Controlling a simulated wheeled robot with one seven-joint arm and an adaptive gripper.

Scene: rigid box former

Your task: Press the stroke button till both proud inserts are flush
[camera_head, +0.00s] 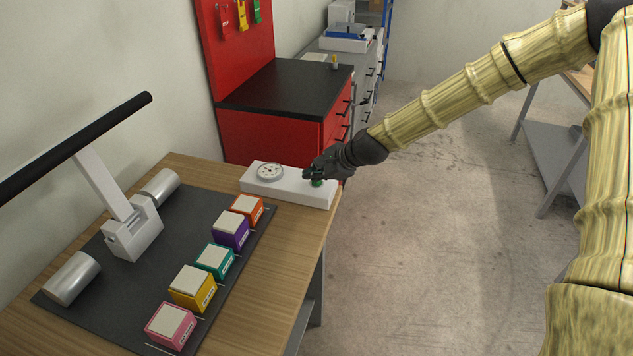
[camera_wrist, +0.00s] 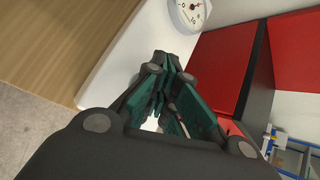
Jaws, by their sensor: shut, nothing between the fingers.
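A white control box (camera_head: 258,187) sits at the far right corner of the wooden bench, with a round dial (camera_head: 270,171) on its left part. Boxes with pale top inserts stand in a row on the dark mat: orange (camera_head: 246,208), purple (camera_head: 231,231), teal (camera_head: 214,261), yellow (camera_head: 193,288) and pink (camera_head: 170,325). Which inserts stand proud is unclear.
A white press-like fixture (camera_head: 131,232) with a long black bar (camera_head: 76,148) and metal cylinders (camera_head: 72,278) stands on the dark mat (camera_head: 190,202). A red cabinet (camera_head: 262,137) with a black top is behind the bench. Open floor lies to the right.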

